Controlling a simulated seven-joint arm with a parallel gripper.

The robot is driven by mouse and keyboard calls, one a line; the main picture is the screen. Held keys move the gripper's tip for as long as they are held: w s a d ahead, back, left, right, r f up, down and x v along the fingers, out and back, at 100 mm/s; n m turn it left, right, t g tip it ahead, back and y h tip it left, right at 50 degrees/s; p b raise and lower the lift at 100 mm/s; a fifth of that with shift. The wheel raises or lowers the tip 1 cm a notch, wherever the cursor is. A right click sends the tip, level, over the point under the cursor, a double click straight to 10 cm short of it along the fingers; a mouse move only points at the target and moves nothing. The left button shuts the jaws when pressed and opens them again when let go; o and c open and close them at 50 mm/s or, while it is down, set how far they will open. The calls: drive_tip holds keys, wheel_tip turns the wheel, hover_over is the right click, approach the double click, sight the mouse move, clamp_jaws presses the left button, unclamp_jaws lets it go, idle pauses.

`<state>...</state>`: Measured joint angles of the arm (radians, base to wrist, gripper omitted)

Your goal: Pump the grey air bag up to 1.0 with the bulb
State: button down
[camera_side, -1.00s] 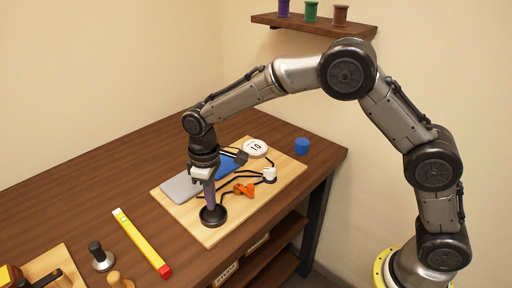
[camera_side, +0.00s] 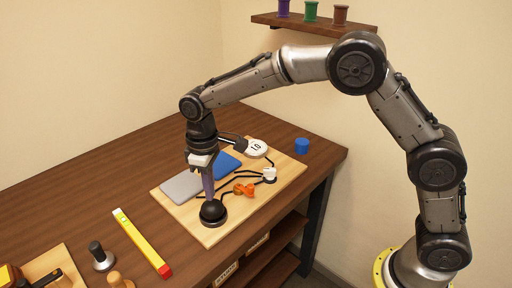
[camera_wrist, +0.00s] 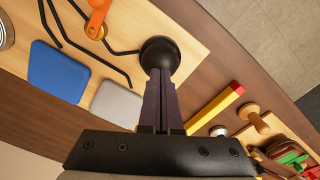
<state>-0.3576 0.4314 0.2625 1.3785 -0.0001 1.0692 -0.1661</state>
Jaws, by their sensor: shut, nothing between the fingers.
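The black bulb (camera_side: 213,213) stands on the near part of the pale board, round and domed; it also shows in the wrist view (camera_wrist: 160,53). My gripper (camera_side: 209,198) is shut and empty, pointing down, its fingertips at the bulb's top; I cannot tell whether they touch it. The grey air bag (camera_side: 181,187) lies flat-looking behind it, and its grey face also shows in the wrist view (camera_wrist: 117,104). A blue bag (camera_side: 227,163) lies beside it. A round white dial (camera_side: 256,147) carries small figures like "10" or "1.0". An orange tap (camera_side: 244,190) sits on the black tubing.
A white-topped fitting (camera_side: 269,174) stands right of the tap. A blue cylinder (camera_side: 301,145) is beyond the board (camera_side: 213,236). A yellow and red bar (camera_side: 141,242), a black-knobbed tool (camera_side: 101,256) and a wooden-knobbed tool (camera_side: 117,280) lie to the left. The table's right edge is close.

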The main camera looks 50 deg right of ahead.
drive_tip(key=shift+r, duration=0.1)
drive_tip(key=shift+r, duration=2.4)
drive_tip(key=s+d+r+m+t, duration=0.1)
drive_tip(key=s+d+r+t, duration=0.1)
drive_tip(key=s+d+r, duration=0.5)
drive_tip(key=s+d+r+m+t, duration=0.2)
drive_tip(key=s+d+r, duration=0.25)
drive_tip(key=r, duration=0.35)
drive_tip(key=s+d+f+m+t, duration=0.15)
drive_tip(key=s+d, duration=0.35)
drive_tip(key=s, duration=0.7)
drive_tip(key=s+f+m, duration=0.1)
drive_tip(key=s+f, duration=0.4)
drive_tip(key=f, duration=0.2)
drive_tip(key=shift+s+d, duration=0.25)
drive_tip(key=shift+s, duration=0.05)
